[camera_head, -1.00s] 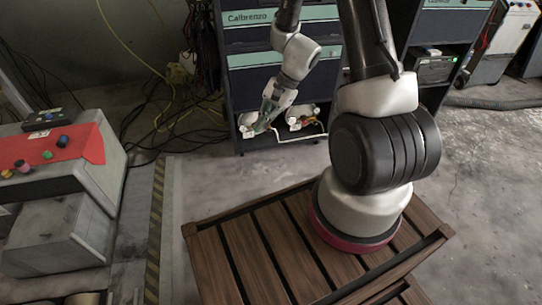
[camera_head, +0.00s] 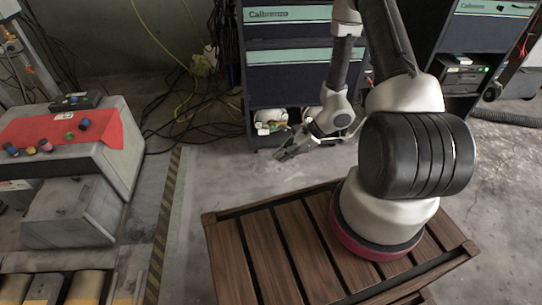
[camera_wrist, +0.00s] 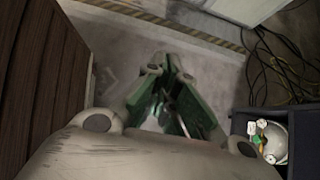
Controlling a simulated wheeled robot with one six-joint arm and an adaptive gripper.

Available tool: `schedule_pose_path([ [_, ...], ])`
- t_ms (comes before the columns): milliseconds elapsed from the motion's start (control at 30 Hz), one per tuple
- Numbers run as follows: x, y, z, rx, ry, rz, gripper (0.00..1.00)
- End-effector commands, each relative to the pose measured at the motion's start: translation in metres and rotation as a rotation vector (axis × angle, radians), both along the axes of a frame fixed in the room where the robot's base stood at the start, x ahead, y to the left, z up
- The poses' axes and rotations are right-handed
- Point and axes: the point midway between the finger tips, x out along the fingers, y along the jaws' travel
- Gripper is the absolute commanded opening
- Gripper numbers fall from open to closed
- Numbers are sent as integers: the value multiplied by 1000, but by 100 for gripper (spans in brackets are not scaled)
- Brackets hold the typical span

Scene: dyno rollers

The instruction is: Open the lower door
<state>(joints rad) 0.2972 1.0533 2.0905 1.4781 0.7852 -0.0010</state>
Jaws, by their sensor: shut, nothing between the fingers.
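The dark cabinet (camera_head: 290,88) stands at the back, with panels carrying green strips. Its lower dark panel (camera_head: 285,82) hangs above an open bottom compartment (camera_head: 264,112), where round white items show. I cannot tell which part is the lower door; no swung-out door is clear. My gripper (camera_head: 283,153) is shut and empty in front of and below the compartment, pointing left and apart from the cabinet. In the wrist view my green-padded fingers (camera_wrist: 163,72) lie over bare floor. The compartment with a white round item (camera_wrist: 273,140) is at lower right. My arm hides the cabinet's right side.
A second dark cabinet (camera_head: 466,70) stands to the right. Grey equipment with a red panel (camera_head: 65,130) is at the left. Cables (camera_head: 190,110) lie on the floor by the cabinet. A slatted wooden top (camera_head: 285,250) is under my arm. Floor left of the gripper is clear.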

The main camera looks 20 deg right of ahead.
Motion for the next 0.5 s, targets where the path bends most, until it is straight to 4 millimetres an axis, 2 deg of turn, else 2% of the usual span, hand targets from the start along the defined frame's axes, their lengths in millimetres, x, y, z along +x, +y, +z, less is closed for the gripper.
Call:
schedule_pose_path([
  [100,4,19,-1,0,-2,4,0],
  [200,6,30,-1,0,-1,3,0],
  [500,9,40,0,0,-2,1,0],
])
